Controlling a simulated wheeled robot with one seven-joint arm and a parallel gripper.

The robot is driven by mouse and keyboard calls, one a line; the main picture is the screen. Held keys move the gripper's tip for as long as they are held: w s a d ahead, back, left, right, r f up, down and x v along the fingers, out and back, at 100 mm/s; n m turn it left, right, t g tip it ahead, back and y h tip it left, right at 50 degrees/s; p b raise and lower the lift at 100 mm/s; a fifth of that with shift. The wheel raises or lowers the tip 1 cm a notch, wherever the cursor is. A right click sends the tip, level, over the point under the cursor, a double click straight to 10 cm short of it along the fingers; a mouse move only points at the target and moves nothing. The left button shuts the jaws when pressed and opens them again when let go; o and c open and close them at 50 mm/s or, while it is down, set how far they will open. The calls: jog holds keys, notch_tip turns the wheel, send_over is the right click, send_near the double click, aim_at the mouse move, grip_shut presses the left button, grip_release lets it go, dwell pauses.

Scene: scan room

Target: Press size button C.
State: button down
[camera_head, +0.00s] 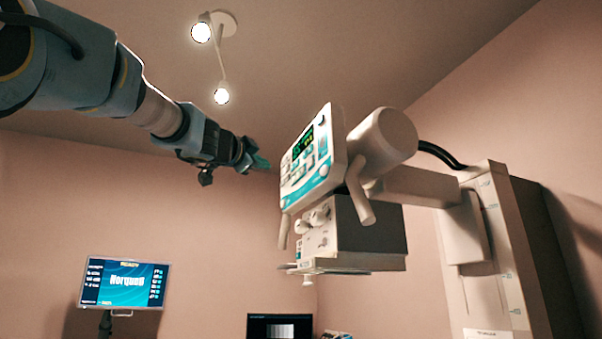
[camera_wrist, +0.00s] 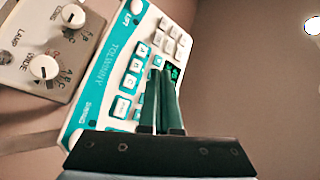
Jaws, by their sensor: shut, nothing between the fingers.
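The white control panel (camera_head: 325,176) with teal trim, several buttons and a dark screen hangs from the machine head. It fills the middle of the wrist view (camera_wrist: 117,30). A row of pale lettered buttons (camera_wrist: 130,82) on teal lies just left of my fingers there. The letters are too small to tell surely which one is C. My gripper (camera_head: 264,164) is shut and empty, its teal fingers pointing at the panel face. In the wrist view the fingertips (camera_wrist: 160,72) overlap the panel near the screen and hide part of the buttons. I cannot tell whether they touch it.
A box with knobs (camera_wrist: 43,67) sits below the panel. A curved handle (camera_head: 359,196) and a thick round housing (camera_head: 385,140) adjoin the panel. A column (camera_head: 497,250) stands right. A monitor (camera_head: 125,283) stands at the lower left.

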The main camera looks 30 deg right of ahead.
aim_at(302, 171)
jog(key=d, duration=0.6)
jog(key=shift+s+d+p, duration=0.3)
jog(key=shift+s+d, duration=0.05)
jog(key=shift+s, duration=0.1)
jog(key=shift+d, duration=0.15)
dwell(1.6)
jog(key=shift+d, duration=0.3)
jog(key=shift+s+d, duration=0.1)
jog(key=shift+d, duration=0.25)
dwell(0.6)
jog(key=shift+a, duration=0.1)
jog(key=shift+a+p, duration=0.3)
jog(key=shift+a, duration=0.4)
